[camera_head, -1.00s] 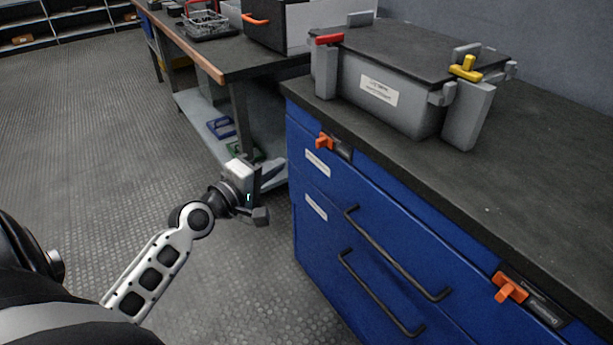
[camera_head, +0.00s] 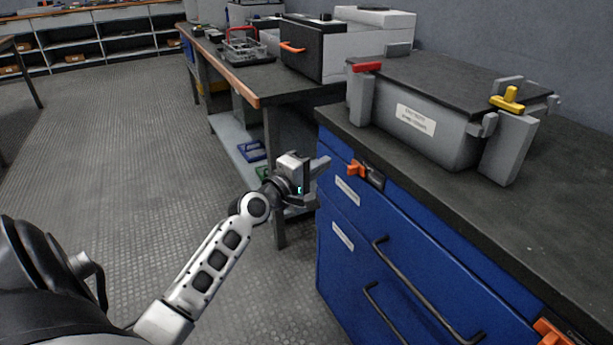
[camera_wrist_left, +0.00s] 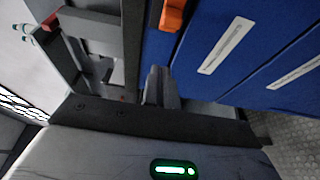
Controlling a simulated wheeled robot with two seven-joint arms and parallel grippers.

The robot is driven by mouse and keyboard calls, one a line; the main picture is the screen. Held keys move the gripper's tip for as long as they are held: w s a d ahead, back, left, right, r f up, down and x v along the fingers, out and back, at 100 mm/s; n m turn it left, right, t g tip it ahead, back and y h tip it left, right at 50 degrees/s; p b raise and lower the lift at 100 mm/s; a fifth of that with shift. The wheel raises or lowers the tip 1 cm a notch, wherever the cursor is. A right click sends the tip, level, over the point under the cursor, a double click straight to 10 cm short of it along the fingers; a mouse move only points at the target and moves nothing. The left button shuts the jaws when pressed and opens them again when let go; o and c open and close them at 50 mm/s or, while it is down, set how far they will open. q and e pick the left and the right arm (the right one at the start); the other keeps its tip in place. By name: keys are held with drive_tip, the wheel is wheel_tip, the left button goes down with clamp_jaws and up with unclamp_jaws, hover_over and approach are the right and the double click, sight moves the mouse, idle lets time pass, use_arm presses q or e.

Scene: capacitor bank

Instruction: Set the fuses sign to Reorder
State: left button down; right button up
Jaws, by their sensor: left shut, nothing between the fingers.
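Two small orange sliding signs are on the front of the blue cabinet (camera_head: 350,262). The other sign (camera_head: 550,332) is cut off at the bottom right. I cannot read the lettering, so I cannot tell which is for fuses. My left gripper (camera_head: 324,165) is shut and empty, just left of the first sign and apart from it. In the left wrist view, the shut fingers (camera_wrist_left: 160,86) point towards the blue front, with an orange sign part (camera_wrist_left: 174,13) at the top. My right gripper is not in view.
A grey lidded case (camera_head: 455,137) with red and yellow latches stands on the dark worktop (camera_head: 570,225). Black drawer handles (camera_head: 425,295) stick out of the cabinet front. A workbench (camera_head: 262,88) stands behind. Open floor lies to the left.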

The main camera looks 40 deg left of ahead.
sight(351, 163)
use_arm(q)
drive_tip(key=w, duration=0.2)
drive_tip(key=shift+w+d, duration=0.35)
drive_tip(key=shift+s+d, duration=0.3)
drive_tip(key=shift+d, duration=0.25)
drive_tip(key=shift+s+d, duration=0.3)
drive_tip(key=shift+d, duration=0.2)
drive_tip(key=shift+s+d, duration=0.1)
drive_tip(key=shift+d, duration=0.2)
drive_tip(key=shift+s+d, duration=0.15)
drive_tip(key=shift+d, duration=0.1)
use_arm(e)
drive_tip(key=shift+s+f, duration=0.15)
use_arm(q)
drive_tip(key=shift+d+p, duration=0.2)
drive_tip(key=shift+p, duration=0.3)
drive_tip(key=d+p, duration=0.1)
drive_tip(key=s+d+p, duration=0.1)
drive_tip(key=d, duration=0.1)
drive_tip(key=s+d+p, duration=0.1)
drive_tip(key=shift+d+r, duration=0.1)
drive_tip(key=shift+d, duration=0.35)
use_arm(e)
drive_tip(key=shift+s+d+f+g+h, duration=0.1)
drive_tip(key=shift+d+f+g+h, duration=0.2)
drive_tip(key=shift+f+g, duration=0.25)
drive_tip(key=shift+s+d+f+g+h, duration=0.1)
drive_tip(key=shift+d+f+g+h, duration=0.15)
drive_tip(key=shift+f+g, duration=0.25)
